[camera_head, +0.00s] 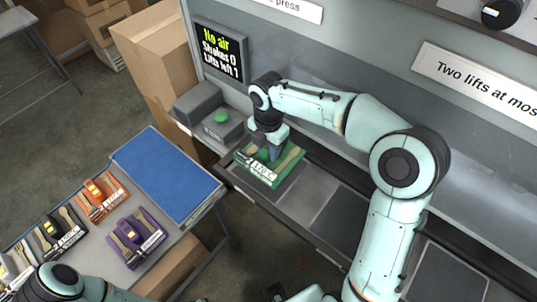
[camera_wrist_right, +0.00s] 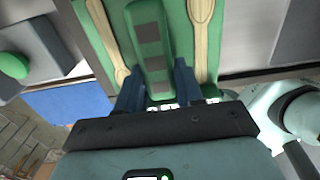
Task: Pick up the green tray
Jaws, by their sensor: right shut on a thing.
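The green tray (camera_head: 269,167) is at the near edge of the press bench, beside the grey box with the green button. It holds wooden spoons and has a white label reading about 170 °C. My right gripper (camera_head: 272,152) comes down over its middle. In the right wrist view my right gripper (camera_wrist_right: 158,90) is shut on the raised handle of the green tray (camera_wrist_right: 175,25), with a spoon on either side. I cannot tell whether the tray is off the surface.
A table at left has a bare blue mat (camera_head: 165,175), an orange tray (camera_head: 102,196), a purple tray (camera_head: 135,237) and a black tray (camera_head: 60,233). A screen (camera_head: 219,51) reads "No air, Strokes 0, Lifts left 1". A sign (camera_head: 480,75) reads "Two lifts at most". Cardboard boxes (camera_head: 155,60) stand behind.

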